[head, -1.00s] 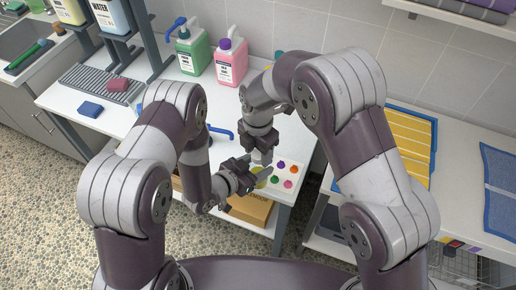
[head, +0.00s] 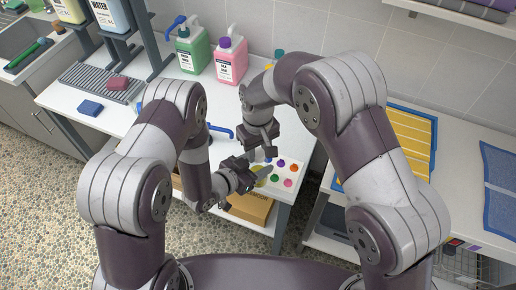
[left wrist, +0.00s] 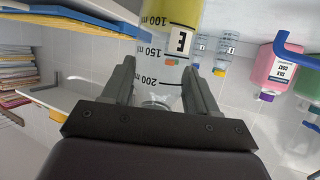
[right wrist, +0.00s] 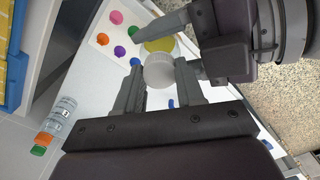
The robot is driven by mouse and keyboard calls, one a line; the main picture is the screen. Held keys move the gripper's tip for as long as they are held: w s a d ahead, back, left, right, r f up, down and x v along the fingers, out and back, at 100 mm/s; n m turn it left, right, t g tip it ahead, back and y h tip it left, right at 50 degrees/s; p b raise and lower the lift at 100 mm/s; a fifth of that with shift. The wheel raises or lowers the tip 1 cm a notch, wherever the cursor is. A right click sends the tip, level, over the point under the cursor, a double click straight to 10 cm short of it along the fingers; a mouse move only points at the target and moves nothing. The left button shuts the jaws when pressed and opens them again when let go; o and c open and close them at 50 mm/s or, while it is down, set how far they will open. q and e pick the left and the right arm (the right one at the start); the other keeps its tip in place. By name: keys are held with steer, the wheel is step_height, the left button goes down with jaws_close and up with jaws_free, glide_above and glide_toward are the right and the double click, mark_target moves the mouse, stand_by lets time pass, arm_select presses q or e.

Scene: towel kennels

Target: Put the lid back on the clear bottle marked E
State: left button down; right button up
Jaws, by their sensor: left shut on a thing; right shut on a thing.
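The clear bottle marked E (left wrist: 172,24) holds yellow liquid and has black volume marks. My left gripper (left wrist: 159,74) is shut on it near its upper part, above the table's front right corner in the head view. My right gripper (right wrist: 159,70) is shut on a pale round lid (right wrist: 158,74). In the right wrist view the lid is close to the bottle's yellow body (right wrist: 162,45) and partly overlaps it. I cannot tell whether lid and bottle touch. The bottle's mouth is hidden in the left wrist view, and the arms hide most of both in the head view.
A white card with several coloured dots (head: 285,179) lies on the table right beside the grippers. Green (head: 193,53) and pink (head: 231,62) jugs stand at the back. Small capped bottles (left wrist: 226,48) stand near the wall. A cardboard box (head: 250,208) is below the table's front edge.

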steer(key=o, duration=1.2)
steer(key=shift+c, duration=0.2)
steer(key=shift+r, duration=0.1)
steer(key=shift+r, duration=2.2)
steer(key=shift+c, duration=1.2)
step_height(320, 180, up, 4)
steer(key=shift+f+m, duration=0.25)
steer(key=shift+m, duration=0.45)
steer(key=shift+f, duration=4.05)
